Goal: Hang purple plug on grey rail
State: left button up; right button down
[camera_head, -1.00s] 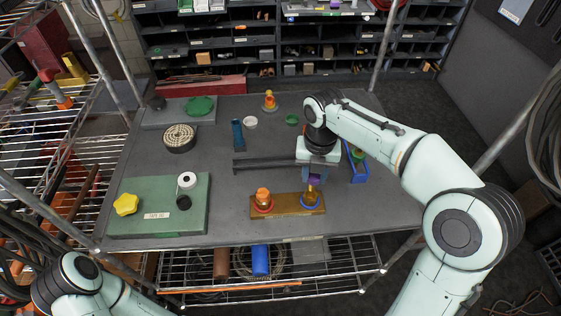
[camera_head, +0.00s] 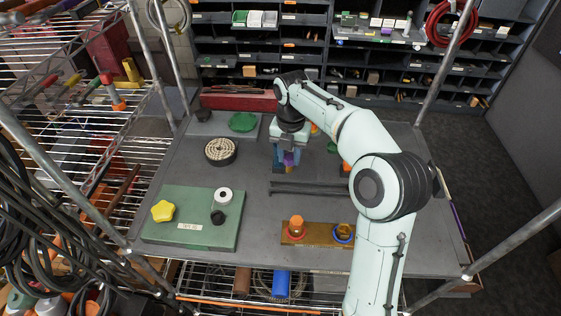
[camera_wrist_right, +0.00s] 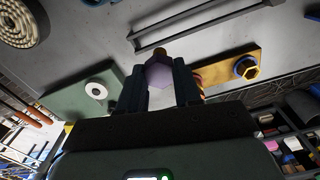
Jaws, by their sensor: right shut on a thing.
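The purple plug (camera_head: 289,159) is held between the fingers of my right gripper (camera_head: 287,163), which is shut on it above the back middle of the table. In the right wrist view the plug (camera_wrist_right: 158,74) has a hexagonal purple body with a brass-coloured tip, between the dark fingers (camera_wrist_right: 160,85). The grey rail (camera_head: 318,192) is a dark double bar across the middle of the table, in front of the gripper in the head view. The rail also shows in the right wrist view (camera_wrist_right: 200,30), apart from the plug. My left gripper is out of view.
A brown block (camera_head: 319,237) with an orange-topped piece and a blue ring stands in front of the rail. A green board (camera_head: 165,230) with a yellow star knob (camera_head: 163,211) lies at left. A round beige-topped disc (camera_head: 220,151) sits behind it. My right arm hides the table's right part.

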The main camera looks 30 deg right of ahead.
aim_at(287, 170)
jog(key=shift+w+a, duration=0.1)
jog(key=shift+w, duration=0.3)
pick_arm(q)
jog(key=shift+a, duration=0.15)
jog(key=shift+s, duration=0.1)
pick_arm(e)
jog(key=shift+s, duration=0.15)
jog(key=shift+f+b, duration=0.9)
jog(key=shift+f, duration=2)
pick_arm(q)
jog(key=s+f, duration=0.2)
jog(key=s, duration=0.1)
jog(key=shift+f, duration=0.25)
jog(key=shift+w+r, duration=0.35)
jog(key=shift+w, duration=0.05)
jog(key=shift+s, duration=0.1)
